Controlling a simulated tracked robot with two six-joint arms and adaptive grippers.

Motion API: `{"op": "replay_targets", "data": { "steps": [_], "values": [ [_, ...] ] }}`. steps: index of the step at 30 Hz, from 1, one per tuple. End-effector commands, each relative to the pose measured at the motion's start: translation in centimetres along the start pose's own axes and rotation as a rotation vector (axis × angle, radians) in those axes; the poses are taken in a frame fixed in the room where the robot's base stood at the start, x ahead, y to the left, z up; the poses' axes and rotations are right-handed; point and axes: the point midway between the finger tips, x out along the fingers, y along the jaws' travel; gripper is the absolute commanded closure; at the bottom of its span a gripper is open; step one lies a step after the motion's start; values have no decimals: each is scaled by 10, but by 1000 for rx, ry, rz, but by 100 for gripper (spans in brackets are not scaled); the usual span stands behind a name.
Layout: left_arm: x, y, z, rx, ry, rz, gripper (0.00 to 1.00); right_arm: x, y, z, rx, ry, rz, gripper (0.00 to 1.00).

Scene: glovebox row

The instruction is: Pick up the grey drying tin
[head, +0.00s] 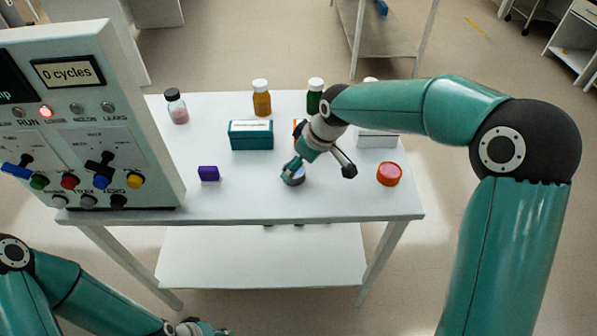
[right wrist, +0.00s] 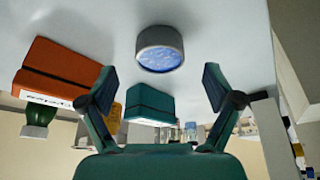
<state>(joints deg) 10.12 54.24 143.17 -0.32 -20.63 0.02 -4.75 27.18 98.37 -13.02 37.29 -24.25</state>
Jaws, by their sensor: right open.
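The grey drying tin (head: 298,181) is a short round tin standing on the white table, partly hidden behind a finger of my right gripper in the head view. In the right wrist view the tin (right wrist: 159,48) has a grey wall and blue beads in its round face. My right gripper (head: 318,171) is open above the table near the tin. In its wrist view the tin lies beyond the gap between the two fingertips (right wrist: 159,82), with nothing held. My left gripper (head: 197,328) shows only partly at the bottom edge, away from the table; its jaws are unclear.
A red-orange round tin (head: 389,174) stands to the right, a purple block (head: 208,173) to the left. Behind are a teal box (head: 251,136), a white box (head: 377,140), an orange box (right wrist: 68,72) and several bottles. A control panel (head: 85,120) fills the table's left end.

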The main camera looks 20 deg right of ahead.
Motion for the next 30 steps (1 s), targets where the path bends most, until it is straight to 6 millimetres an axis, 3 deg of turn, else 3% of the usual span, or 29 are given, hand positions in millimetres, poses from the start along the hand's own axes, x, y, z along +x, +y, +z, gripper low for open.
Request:
{"op": "replay_targets", "data": {
  "steps": [9, 17, 27, 29, 30],
  "values": [
    [-8, 3, 0, 0, 0, 0, 60, 40, -2, 1, 0, -3, -1, 10],
    [-8, 3, 0, 0, 0, 0, 60, 42, -1, 1, 0, 0, 0, 10],
    [-8, 3, 0, 0, 0, 0, 60, 42, -1, 1, 0, -1, -1, 67],
    [-8, 3, 0, 0, 0, 0, 60, 42, -1, 1, 0, -1, -1, 76],
    [-8, 3, 0, 0, 0, 0, 60, 42, -1, 1, 0, 0, 0, 76]
  ]
}}
